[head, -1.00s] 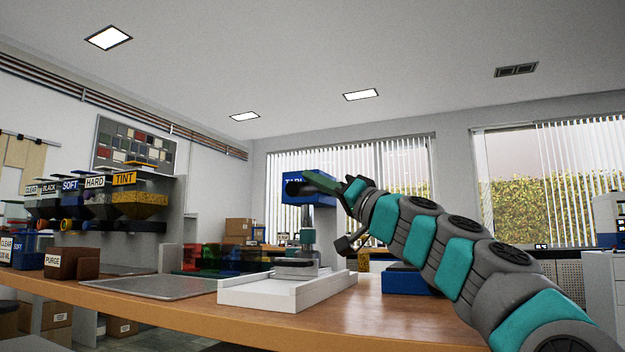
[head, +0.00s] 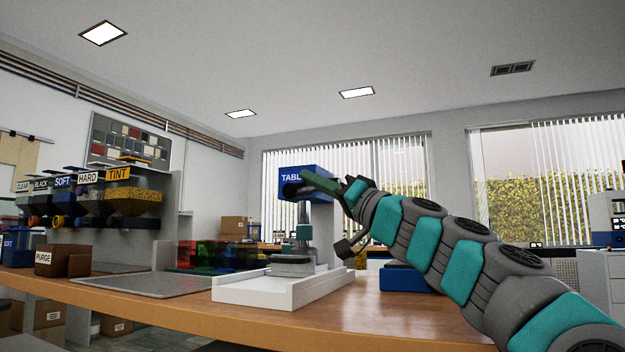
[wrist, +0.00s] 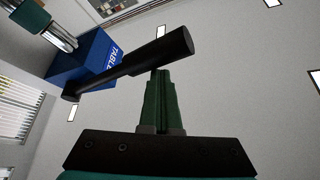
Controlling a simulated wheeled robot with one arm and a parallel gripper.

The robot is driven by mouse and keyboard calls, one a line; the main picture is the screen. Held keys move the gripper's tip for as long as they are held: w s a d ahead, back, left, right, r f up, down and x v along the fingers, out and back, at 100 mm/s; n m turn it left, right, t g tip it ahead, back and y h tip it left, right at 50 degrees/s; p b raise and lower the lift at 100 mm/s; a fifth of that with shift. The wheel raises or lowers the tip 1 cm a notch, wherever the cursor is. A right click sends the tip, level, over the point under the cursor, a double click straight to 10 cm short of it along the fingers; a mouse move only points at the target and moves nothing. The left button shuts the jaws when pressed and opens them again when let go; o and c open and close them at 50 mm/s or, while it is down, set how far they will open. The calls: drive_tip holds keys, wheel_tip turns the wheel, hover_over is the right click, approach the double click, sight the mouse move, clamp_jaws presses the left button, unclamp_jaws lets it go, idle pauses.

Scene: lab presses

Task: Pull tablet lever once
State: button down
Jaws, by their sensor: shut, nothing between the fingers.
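The tablet press, with a blue head (head: 291,178) marked "TABL", stands on a white tray-like base (head: 270,291) on the bench. In the wrist view the black lever (wrist: 135,66) runs from the blue head (wrist: 88,60) up to the right, across the front of my fingertips. My gripper (wrist: 161,75) has its green fingers together and empty, right at the lever. It also shows in the head view (head: 318,180). I cannot tell whether the fingers touch the lever.
A row of hoppers labelled CLEAR, BLACK, SOFT, HARD and TINT (head: 133,199) stands at left. A grey metal tray (head: 150,284) and a brown PURGE box (head: 62,262) lie before it. Coloured bins (head: 215,256) stand behind the press. A blue block (head: 405,277) lies under my arm.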

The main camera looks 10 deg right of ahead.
drive_tip(key=s+d+p, duration=0.1)
drive_tip(key=s+d, duration=0.7)
drive_tip(key=s, duration=0.2)
drive_tip(key=shift+f, duration=0.15)
